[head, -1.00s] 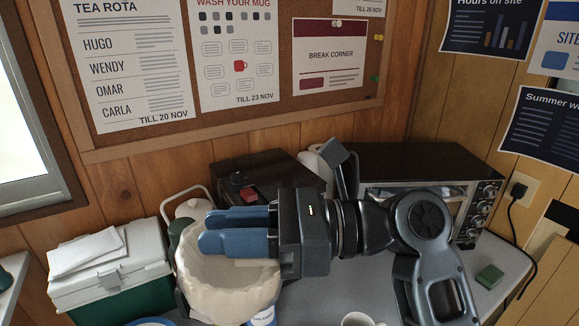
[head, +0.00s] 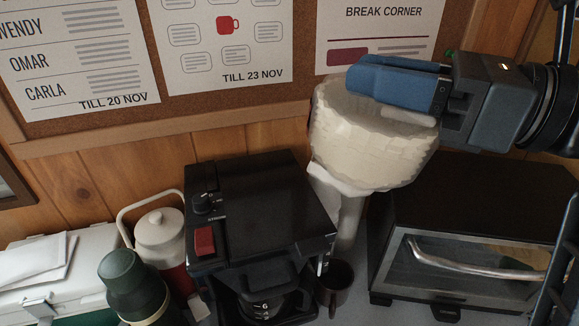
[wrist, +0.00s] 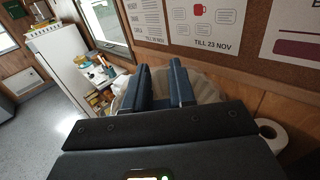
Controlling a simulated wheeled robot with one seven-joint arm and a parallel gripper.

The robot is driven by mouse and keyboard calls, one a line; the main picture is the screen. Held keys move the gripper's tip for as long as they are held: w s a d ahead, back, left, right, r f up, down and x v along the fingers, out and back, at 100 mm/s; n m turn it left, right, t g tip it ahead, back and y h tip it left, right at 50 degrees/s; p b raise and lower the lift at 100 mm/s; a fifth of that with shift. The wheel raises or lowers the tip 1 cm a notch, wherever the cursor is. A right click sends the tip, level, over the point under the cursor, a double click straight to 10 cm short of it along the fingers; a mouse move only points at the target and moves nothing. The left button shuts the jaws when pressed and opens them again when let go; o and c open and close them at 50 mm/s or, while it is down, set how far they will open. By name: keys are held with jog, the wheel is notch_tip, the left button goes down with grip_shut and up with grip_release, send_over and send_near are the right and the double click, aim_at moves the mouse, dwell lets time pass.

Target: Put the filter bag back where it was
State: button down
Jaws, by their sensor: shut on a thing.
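The filter bag (head: 372,150), a large cream fluted paper cup, hangs from my gripper (head: 372,80) in the head view. Its open mouth faces up. The blue fingers are shut on its rim. In the wrist view the fingers (wrist: 160,88) lie over the bag (wrist: 211,88), which is mostly hidden behind them. In the head view the bag appears up and to the right of the black coffee maker (head: 265,200), in front of a white paper roll (head: 349,222). I cannot tell whether the bag touches the roll.
A toaster oven (head: 470,215) stands on the right. A dark mug (head: 335,288) is beside the coffee maker. A green flask (head: 135,285), a white-lidded jug (head: 160,232) and a cool box (head: 95,245) with papers crowd the left. The pinboard (head: 290,108) is close behind the bag.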

aim_at(378, 171)
jog(key=w+a+f, duration=0.5)
jog(key=a+f, duration=0.4)
jog(key=f, duration=0.1)
jog(key=shift+w+a+f, duration=0.15)
jog(key=shift+w+f, duration=0.1)
jog(key=shift+f, duration=0.1)
jog(key=c, duration=0.9)
grip_release()
jog(key=shift+c, duration=0.2)
jog(key=b+v, duration=0.1)
jog(key=v, duration=1.1)
